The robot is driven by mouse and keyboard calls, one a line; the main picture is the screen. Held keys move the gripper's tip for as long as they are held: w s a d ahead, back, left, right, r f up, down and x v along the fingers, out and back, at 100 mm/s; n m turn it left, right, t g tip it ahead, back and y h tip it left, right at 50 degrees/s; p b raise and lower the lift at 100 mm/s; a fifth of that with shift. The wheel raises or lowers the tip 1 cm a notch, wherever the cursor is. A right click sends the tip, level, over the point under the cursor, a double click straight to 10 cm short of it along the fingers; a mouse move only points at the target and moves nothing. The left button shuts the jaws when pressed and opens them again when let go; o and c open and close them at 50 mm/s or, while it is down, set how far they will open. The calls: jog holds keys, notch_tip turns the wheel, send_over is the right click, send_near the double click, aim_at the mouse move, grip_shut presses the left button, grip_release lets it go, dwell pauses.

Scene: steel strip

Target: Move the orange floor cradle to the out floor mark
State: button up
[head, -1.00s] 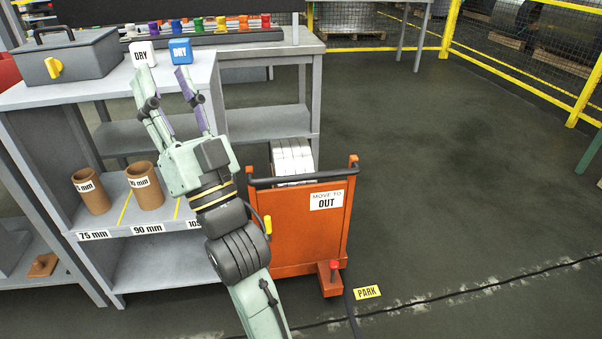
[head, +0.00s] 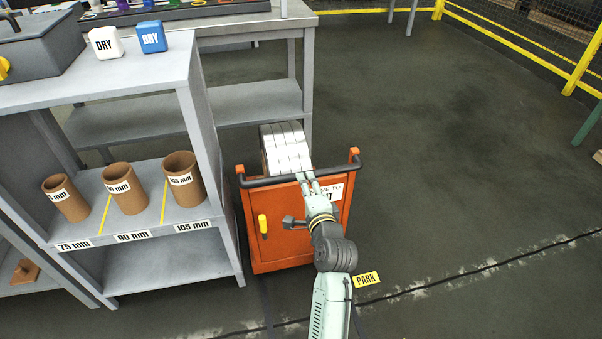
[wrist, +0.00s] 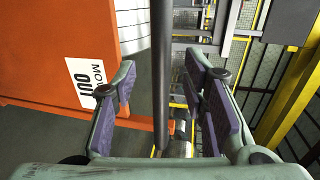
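The orange floor cradle (head: 279,247) stands to the right of the grey shelf in the head view, with silvery strip coils (head: 285,148) on it. Its black handle bar (head: 255,182) runs across the top of its near side. Its "MOVE TO OUT" label is partly hidden by my gripper in the head view and shows in the wrist view (wrist: 92,88). My gripper (head: 307,183) is at the bar. In the wrist view the bar (wrist: 161,75) passes between my spread fingers, with gaps on both sides. The out floor mark is not in view.
A yellow PARK mark (head: 366,279) lies on the floor right of my arm. The grey shelf (head: 215,240) with several brown tubes stands close left of the cradle. The floor to the right is clear up to a yellow fence (head: 583,62).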

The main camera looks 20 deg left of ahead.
jog(key=x, duration=0.6)
jog(key=shift+c, duration=0.2)
grip_shut()
dwell(0.6)
